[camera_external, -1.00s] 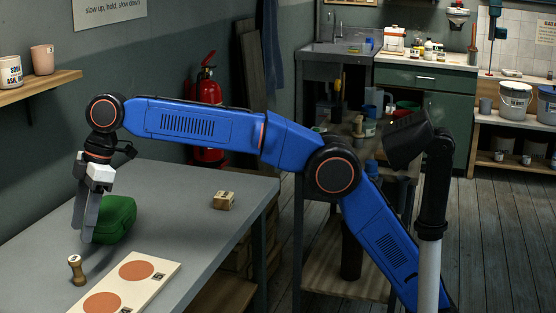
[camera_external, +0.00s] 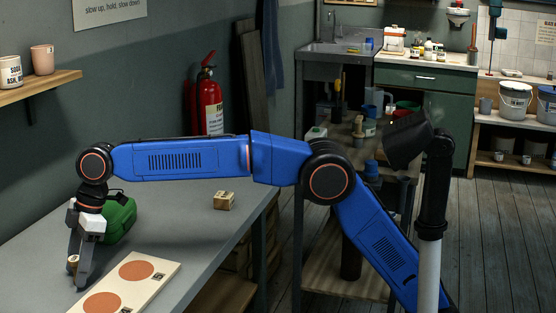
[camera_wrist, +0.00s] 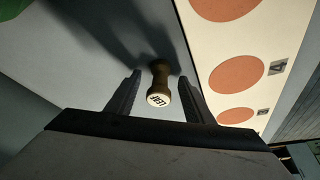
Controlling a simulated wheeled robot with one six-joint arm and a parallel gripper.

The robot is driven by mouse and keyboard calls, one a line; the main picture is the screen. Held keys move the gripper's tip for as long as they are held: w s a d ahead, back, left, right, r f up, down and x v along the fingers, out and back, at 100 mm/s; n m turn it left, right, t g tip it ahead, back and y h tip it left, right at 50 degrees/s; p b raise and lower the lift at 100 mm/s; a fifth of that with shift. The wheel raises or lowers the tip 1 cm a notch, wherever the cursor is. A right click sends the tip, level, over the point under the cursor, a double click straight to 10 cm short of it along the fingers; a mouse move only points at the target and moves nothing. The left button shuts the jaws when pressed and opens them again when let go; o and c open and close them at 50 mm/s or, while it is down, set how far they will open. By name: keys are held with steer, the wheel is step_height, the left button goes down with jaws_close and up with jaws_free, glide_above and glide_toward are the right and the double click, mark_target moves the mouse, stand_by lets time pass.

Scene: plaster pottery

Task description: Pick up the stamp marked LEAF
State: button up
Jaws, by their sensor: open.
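A small wooden stamp (camera_external: 72,262) with a waisted handle stands upright on the grey table, partly hidden by my gripper in the external view. In the wrist view the stamp (camera_wrist: 161,78) has a pale round top with dark letters that look like LEAF, seen at an angle. My gripper (camera_external: 81,283) is low over the table with its fingers pointing down. In the wrist view my gripper (camera_wrist: 160,77) is open, and the stamp appears between its fingers, closer to the right one. I cannot tell whether a finger touches it.
A cream board (camera_external: 150,286) with orange discs and small numbered squares lies just right of the stamp. A green rounded case (camera_external: 119,218) is close behind my gripper.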

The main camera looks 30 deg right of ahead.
steer(key=shift+a+f, duration=0.1)
steer(key=shift+f, duration=0.2)
steer(key=c, duration=1.1)
steer(key=shift+r, duration=0.1)
